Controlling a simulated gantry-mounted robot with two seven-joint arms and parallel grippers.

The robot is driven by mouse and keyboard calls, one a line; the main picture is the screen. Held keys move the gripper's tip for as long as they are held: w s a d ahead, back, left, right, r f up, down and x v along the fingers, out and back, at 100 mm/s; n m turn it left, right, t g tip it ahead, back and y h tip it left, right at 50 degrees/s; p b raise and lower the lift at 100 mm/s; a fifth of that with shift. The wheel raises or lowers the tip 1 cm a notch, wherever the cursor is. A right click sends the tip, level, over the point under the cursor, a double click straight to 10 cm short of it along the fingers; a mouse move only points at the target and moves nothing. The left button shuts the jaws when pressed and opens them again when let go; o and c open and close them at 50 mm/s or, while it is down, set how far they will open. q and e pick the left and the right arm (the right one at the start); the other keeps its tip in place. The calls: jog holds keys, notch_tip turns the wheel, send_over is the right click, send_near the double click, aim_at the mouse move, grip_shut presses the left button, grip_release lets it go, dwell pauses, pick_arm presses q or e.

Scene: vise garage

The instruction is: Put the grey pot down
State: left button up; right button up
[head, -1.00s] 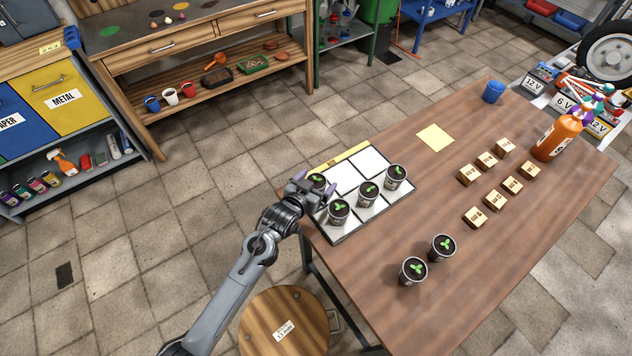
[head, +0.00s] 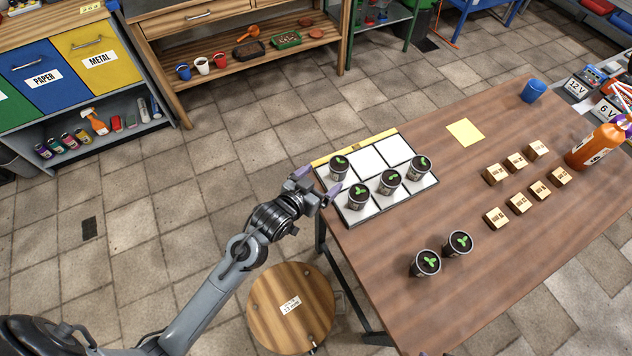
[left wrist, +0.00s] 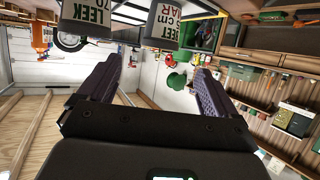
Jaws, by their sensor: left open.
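A grey pot (head: 339,170) with a seedling stands upright in the back-left cell of the white tray (head: 366,161). Three similar pots fill the front row: one at left (head: 358,197), one in the middle (head: 390,183) and one at right (head: 420,168). My left gripper (head: 316,182) is open and empty, just left of the tray and apart from the pots. In the left wrist view, its spread fingers (left wrist: 150,90) have nothing between them. A LEEK pot (left wrist: 88,20) and a BEET pot (left wrist: 166,24) show beyond them.
Two more seedling pots (head: 425,263) (head: 458,243) stand near the table's front. Several wooden blocks (head: 519,203), a yellow note (head: 465,132), a blue cup (head: 533,91) and an orange bottle (head: 595,147) are on the table. A round stool (head: 290,310) stands below the gripper.

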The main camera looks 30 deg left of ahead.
jog(key=shift+d, duration=0.15)
pick_arm(q)
jog(key=s+f+g, duration=0.1)
jog(key=s+g, duration=0.2)
jog(key=s, duration=0.5)
jog(key=s+a+f+g+y, duration=0.1)
jog(key=s+f+g, duration=0.1)
jog(key=s, duration=0.7)
jog(key=s+a+f+g, duration=0.1)
jog(key=s+g, duration=0.3)
jog(key=s, duration=0.4)
jog(key=shift+s+f+g+y, duration=0.25)
jog(key=shift+f+g+y, duration=0.05)
jog(key=shift+g, duration=0.1)
jog(key=shift+a, duration=0.1)
